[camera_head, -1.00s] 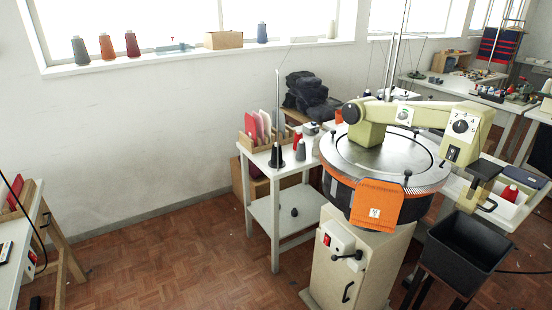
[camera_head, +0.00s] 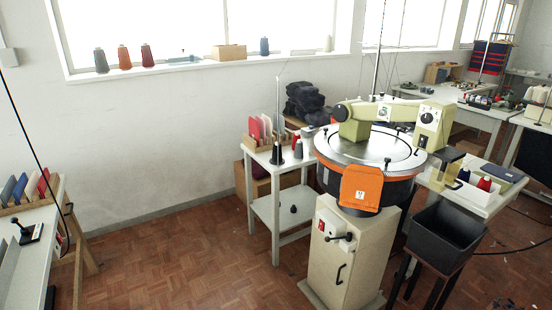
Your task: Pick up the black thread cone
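A black thread cone (camera_head: 277,155) stands upright on the top of the small white side table (camera_head: 268,163), beside a thin upright rod. A grey cone (camera_head: 298,150) stands just right of it. My gripper is not in view.
A wooden rack of coloured pieces (camera_head: 256,143) sits behind the cone. A small dark object (camera_head: 293,209) lies on the lower shelf. The round buttonhole machine (camera_head: 322,158) with an orange cloth (camera_head: 361,187) stands close on the right. A white table (camera_head: 45,235) is at left; the parquet floor (camera_head: 180,255) between is clear.

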